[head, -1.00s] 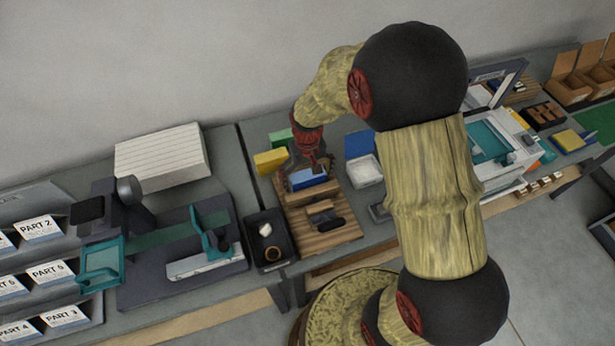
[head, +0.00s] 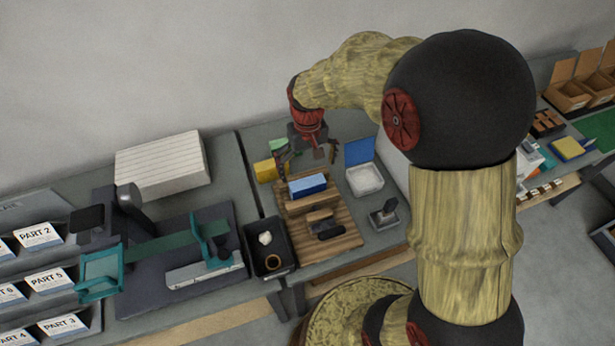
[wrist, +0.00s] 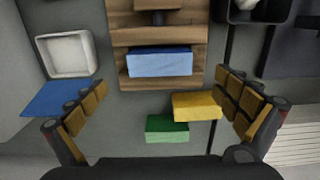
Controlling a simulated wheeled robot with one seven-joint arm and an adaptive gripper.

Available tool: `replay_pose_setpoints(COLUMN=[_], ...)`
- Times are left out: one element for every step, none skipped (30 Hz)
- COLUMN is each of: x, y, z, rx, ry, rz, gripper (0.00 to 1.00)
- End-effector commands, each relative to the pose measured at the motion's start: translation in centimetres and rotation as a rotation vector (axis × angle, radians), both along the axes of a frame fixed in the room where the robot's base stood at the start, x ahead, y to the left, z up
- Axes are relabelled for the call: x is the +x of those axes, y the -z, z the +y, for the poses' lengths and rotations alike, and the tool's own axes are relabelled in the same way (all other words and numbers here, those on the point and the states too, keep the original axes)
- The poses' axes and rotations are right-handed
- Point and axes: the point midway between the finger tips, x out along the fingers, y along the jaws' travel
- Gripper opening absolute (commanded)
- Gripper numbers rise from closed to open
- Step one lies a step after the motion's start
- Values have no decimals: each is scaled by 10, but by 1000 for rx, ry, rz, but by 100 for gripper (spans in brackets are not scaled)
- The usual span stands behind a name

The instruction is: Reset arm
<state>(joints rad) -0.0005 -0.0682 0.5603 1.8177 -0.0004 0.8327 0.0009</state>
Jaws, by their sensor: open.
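My gripper (head: 306,157) is open and empty. In the head view it hangs above the far end of the wooden board (head: 345,228), behind a blue block (head: 308,186). The wrist view shows its two fingers spread wide with nothing between them. Below lie the blue block (wrist: 160,62) on the wooden board (wrist: 185,37), and a yellow block (wrist: 197,106) and a green block (wrist: 167,128) on the bench. My arm arches across the right half of the head view and hides part of the bench.
A white tray with a blue lid (head: 365,178) stands right of the board. A black tray (head: 268,245) with small items stands left of it. A teal-armed device (head: 180,250) and a ribbed white box (head: 162,165) are further left. A stamp-like tool (head: 385,214) stands right.

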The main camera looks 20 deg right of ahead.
Motion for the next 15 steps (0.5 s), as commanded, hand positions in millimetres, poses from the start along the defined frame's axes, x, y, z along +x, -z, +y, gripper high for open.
replay_pose_setpoints(x=[1,1,1,1,1,0,0,0,0,0,0,0,0,0,-2], y=[-8,-11,-15,-18,-20,-22,-23,-24,-24,-25,-25,-25,-25,-25,-23], z=[0,0,0,0,0,0,0,0,0,0,0,0,0,0,0], rx=[0,0,0,0,0,0,0,0,0,0,0,0,0,0,0], ry=[0,0,0,0,0,0,0,0,0,0,0,0,0,0,0], rz=[-3,-3,-2,-2,-2,-1,-1,0,1,1,1,1,1,2,6], gripper=[100,100,100,100,100,100,100,100,100,100,100,100,100,100,100])
